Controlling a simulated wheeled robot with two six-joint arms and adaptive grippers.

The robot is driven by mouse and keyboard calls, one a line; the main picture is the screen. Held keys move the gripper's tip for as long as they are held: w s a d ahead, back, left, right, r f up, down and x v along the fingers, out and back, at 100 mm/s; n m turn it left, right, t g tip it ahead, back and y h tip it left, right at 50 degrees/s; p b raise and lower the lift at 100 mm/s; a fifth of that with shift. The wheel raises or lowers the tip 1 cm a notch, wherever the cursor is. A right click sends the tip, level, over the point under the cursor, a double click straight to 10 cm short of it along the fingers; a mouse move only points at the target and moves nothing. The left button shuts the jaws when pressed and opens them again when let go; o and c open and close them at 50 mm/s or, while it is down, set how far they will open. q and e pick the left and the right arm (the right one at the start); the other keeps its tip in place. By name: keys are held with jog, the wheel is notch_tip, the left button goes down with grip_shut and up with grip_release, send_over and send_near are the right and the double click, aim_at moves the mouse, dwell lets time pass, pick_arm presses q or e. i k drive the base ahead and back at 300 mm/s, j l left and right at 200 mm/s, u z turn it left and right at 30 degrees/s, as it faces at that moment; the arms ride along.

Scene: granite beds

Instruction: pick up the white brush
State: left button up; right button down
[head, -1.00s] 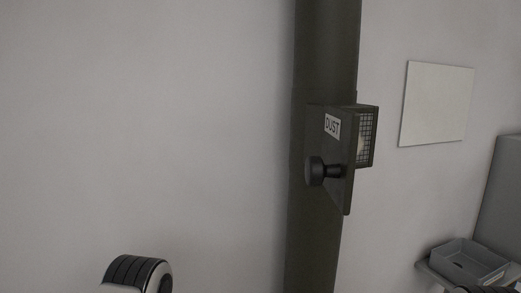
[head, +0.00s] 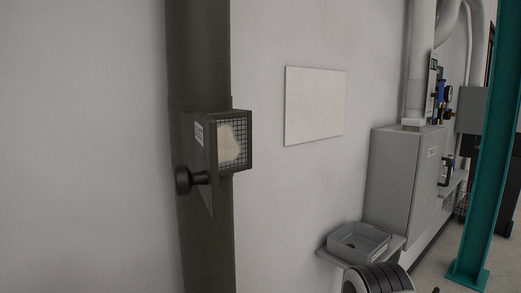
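I see no white brush in the head view. Neither of my grippers is in view. Only a ribbed dark and white part of my own arm shows at the bottom edge, right of the middle.
A dark duct with a mesh-fronted box (head: 233,142) and black knob (head: 183,180) stands at left. A blank white panel (head: 314,106) is on the wall. A grey tray (head: 379,251) sits on a shelf near a grey cabinet (head: 394,178). A teal post (head: 490,160) stands right, with floor around its base.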

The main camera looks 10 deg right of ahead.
aim_at(410, 125)
jog(key=z, duration=1.25)
